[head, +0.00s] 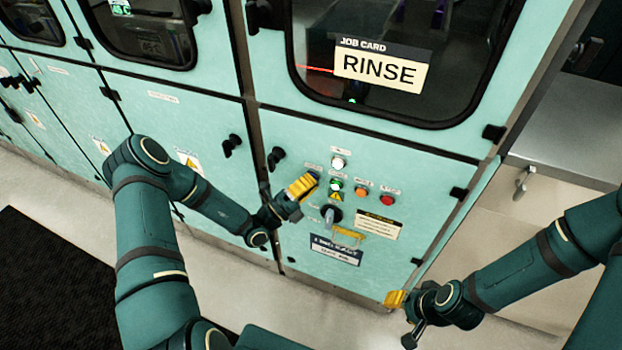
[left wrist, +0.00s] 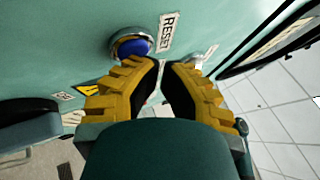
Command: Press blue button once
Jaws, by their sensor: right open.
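The blue button (left wrist: 133,46), a round cap in a metal ring, sits on the teal panel beside a RESET label in the left wrist view. In the head view only a sliver of the blue button (head: 315,174) shows past my left gripper (head: 303,187). In the left wrist view, the yellow fingers of my left gripper (left wrist: 161,68) are drawn together and empty. Their tips are close to the button, slightly to one side; contact cannot be told. My right gripper (head: 396,299) is open and empty, low near the cabinet's bottom right corner.
The panel also carries a white button (head: 338,163), a green button (head: 336,184), an orange button (head: 362,191), a red button (head: 387,200) and a rotary switch (head: 330,214). A RINSE card (head: 381,70) is on the window above. Door handles stick out nearby.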

